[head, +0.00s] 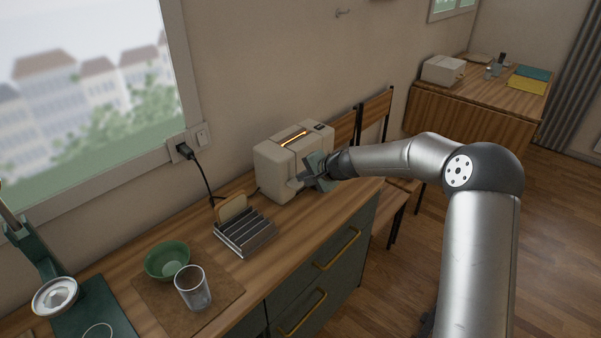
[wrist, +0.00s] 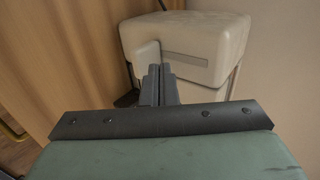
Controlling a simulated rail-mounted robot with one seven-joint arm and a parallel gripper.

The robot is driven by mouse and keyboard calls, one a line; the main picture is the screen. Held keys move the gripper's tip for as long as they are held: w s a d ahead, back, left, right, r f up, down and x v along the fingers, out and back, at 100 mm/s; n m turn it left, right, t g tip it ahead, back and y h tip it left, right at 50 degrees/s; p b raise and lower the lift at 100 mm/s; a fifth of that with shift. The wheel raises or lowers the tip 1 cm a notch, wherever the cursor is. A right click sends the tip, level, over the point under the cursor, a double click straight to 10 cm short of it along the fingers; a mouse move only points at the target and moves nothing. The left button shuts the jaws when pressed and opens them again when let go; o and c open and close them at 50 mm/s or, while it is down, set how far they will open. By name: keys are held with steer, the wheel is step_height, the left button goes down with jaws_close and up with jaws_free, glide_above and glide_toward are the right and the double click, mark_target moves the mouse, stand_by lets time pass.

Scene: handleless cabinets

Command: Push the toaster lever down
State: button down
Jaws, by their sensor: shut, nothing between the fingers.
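The cream toaster (head: 275,170) stands on the wooden counter against the wall, and an orange glow shows in its top slot. In the wrist view, the toaster (wrist: 190,35) fills the upper middle. Its lever knob (wrist: 145,54) sits at the left end of a grey track on the toaster's side. My gripper (head: 298,181) is at the toaster's front end, with its fingers together and empty. In the wrist view, the fingertips (wrist: 159,72) are right by the knob; I cannot tell whether they touch it.
A metal rack (head: 245,236) holding a bread slice (head: 232,207) stands left of the toaster. A green bowl (head: 167,258) and a clear glass (head: 193,290) are nearer me. A plug and cord (head: 196,165) hang from the wall socket. Chairs (head: 377,110) stand beyond the counter's right end.

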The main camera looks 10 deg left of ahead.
steer(key=shift+d+f+b+v, duration=0.15)
steer(key=shift+b+v, duration=0.25)
steer(key=shift+v, duration=0.5)
steer(key=shift+d+f+b+v, duration=0.15)
steer(key=shift+b+v, duration=0.25)
steer(key=shift+v, duration=0.55)
steer(key=shift+f+b+v, duration=0.15)
steer(key=shift+b+v, duration=0.25)
steer(key=shift+v, duration=0.5)
steer(key=shift+s, duration=0.15)
steer(key=s+d+n+g+h, duration=0.2)
steer(key=s+d, duration=0.3)
steer(key=s, duration=0.9)
steer(key=s+d+n+g+h, duration=0.2)
steer(key=s+d, duration=0.4)
steer(key=s, duration=0.8)
steer(key=s+d+n+g+h, duration=0.1)
steer(key=s+d+n+h, duration=0.2)
steer(key=s, duration=1.1)
steer(key=d+h, duration=0.1)
steer(key=d, duration=0.1)
steer(key=shift+d+r+n+g, duration=0.3)
steer(key=shift+d+r+g, duration=0.05)
steer(key=shift+r+g, duration=0.05)
